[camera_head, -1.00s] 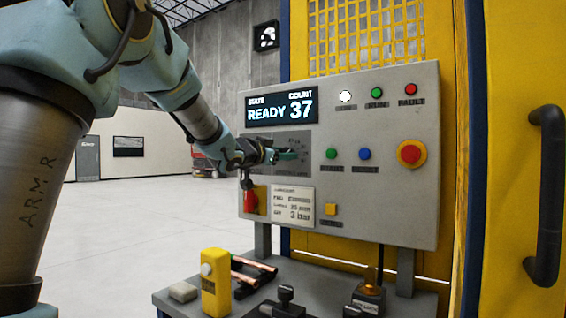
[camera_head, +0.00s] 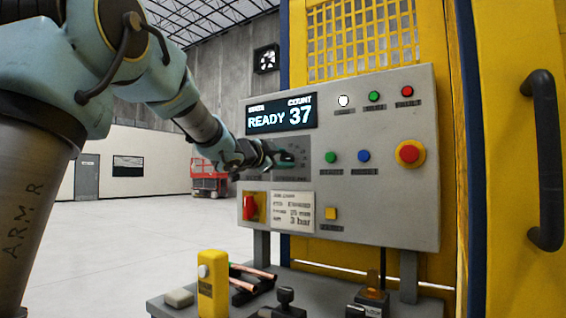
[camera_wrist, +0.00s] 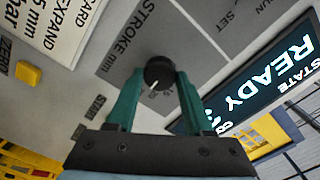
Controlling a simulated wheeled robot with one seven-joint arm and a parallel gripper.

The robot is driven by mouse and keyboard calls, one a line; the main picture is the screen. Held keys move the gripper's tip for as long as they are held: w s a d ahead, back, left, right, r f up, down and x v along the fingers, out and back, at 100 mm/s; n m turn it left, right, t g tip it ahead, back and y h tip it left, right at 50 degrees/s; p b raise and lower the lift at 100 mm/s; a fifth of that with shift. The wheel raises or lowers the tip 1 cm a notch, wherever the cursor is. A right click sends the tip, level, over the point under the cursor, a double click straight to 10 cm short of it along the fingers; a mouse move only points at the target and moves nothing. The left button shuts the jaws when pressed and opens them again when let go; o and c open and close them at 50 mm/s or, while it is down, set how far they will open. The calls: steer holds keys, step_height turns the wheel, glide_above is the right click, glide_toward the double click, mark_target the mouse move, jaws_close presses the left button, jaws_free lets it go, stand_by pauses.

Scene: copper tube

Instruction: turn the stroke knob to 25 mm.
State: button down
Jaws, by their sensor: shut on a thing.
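The stroke knob (camera_wrist: 158,72) is a small round black knob with a white pointer mark, on a grey plate lettered "STROKE mm". In the wrist view its mark points to the lower left. My gripper (camera_wrist: 157,83) has its teal fingers closed on opposite sides of the knob. The scale figures around the knob are mostly hidden or too blurred to read. In the head view my gripper (camera_head: 283,158) is at the panel below the display (camera_head: 282,115), which reads READY and count 37. The knob is hidden there behind my gripper.
A red switch on yellow (camera_head: 250,207) and a job card (camera_head: 292,211) are below my gripper. Green (camera_head: 331,157) and blue (camera_head: 364,156) buttons and a red mushroom button (camera_head: 409,153) lie to its right. A bench (camera_head: 330,285) with fixtures and copper tubes stands below.

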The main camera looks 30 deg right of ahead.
stand_by(0.4)
steer(key=shift+c, duration=1.4)
jaws_free()
steer(key=b+v, duration=0.1)
steer(key=v, duration=1)
steer(key=shift+b, duration=0.3)
